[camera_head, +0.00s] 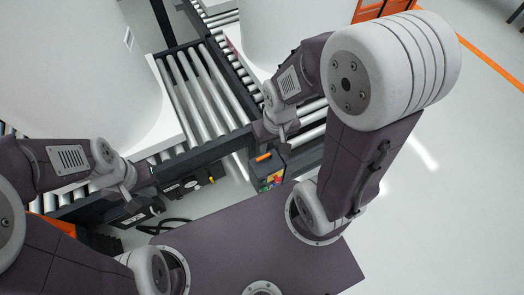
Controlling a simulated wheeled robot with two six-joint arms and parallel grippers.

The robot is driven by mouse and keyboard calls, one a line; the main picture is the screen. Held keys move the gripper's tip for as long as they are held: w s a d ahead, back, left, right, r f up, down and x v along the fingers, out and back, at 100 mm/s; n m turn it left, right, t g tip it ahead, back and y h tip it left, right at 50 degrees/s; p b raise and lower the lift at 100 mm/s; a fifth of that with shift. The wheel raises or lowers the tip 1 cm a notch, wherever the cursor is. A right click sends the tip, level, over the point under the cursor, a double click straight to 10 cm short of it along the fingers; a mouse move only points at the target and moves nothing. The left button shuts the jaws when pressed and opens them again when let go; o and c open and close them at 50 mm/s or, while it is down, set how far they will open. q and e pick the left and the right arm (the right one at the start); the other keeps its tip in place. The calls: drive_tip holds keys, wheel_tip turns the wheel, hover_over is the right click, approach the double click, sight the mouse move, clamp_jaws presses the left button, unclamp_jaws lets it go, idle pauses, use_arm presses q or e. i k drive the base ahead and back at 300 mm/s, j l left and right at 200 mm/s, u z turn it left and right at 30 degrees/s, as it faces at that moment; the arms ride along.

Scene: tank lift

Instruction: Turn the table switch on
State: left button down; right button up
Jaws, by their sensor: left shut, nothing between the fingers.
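A small dark control box (267,172) stands at the near edge of the roller table, right of the picture's middle. It has an orange piece on top and small red, yellow and green parts on its face. I cannot tell which part is the switch or how it is set. My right gripper (279,135) is just above and beyond the box, pointing down; its fingers are too small and dark to tell open from shut. My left gripper (131,204) is shut and empty at the left, well away from the box.
A roller conveyor (196,90) runs behind the box. A large white tank (80,70) stands at the left, and another (283,25) at the top. A dark unit with a yellow knob (211,180) and a black cable (165,226) lie between the grippers. Floor at right is clear.

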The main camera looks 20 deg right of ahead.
sight(277, 179)
drive_tip(key=k+j+z, duration=0.1)
drive_tip(key=z, duration=0.35)
drive_tip(key=k+z, duration=0.4)
drive_tip(key=i+l, duration=0.05)
drive_tip(key=i, duration=0.05)
